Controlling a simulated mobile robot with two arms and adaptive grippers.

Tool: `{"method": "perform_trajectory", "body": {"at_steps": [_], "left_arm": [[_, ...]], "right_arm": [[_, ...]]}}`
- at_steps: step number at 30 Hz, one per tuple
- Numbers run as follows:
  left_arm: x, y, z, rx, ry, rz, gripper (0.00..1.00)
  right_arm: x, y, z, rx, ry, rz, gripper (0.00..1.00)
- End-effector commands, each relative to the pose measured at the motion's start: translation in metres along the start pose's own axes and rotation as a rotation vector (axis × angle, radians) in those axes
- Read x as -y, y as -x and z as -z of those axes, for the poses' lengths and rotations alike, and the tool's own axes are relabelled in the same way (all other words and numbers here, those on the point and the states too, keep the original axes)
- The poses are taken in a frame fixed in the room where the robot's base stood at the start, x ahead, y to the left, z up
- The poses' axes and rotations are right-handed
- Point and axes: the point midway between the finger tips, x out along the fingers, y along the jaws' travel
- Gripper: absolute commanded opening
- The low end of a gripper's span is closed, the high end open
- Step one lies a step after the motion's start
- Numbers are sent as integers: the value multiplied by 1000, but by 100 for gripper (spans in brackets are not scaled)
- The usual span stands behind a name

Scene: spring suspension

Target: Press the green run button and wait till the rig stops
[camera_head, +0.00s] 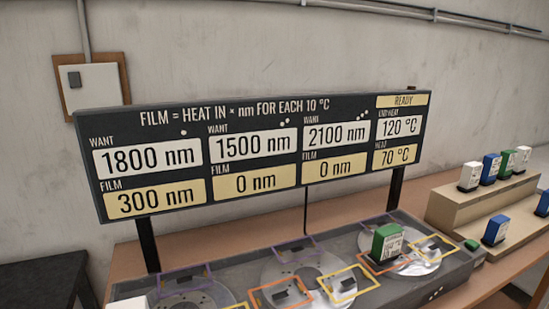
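The rig (340,240) is a long grey box at the bottom, cut off by the lower edge. A small green piece (472,245) at its right end may be the run button. A green block with a white label (387,243) stands on the right disc (425,262). The middle disc (275,268) and left disc (205,297) show no block. The board (262,150) above reads READY, end heat 120 °C, heat 70 °C. Wants are 1800, 1500 and 2100 nm; films are 300, 0 and 0 nm. Neither gripper is in view.
A stepped tan rack (460,207) at the right holds several white, blue and green blocks. A brown table (235,238) carries the rig. Part of a white object (128,303) shows at the bottom left. A dark table (45,282) stands at the far left.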

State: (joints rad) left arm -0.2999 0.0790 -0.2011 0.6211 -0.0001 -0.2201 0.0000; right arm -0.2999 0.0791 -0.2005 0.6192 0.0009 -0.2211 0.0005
Motion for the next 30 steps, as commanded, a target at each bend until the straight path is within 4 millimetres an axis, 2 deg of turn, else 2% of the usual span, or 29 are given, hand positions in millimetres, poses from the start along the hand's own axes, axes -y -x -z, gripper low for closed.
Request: {"method": "perform_trajectory", "body": {"at_steps": [1,12,13,30], "left_arm": [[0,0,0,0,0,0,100],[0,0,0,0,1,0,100],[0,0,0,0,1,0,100],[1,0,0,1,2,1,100]], "right_arm": [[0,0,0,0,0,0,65],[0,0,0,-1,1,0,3],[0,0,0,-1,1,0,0],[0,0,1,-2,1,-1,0]]}}
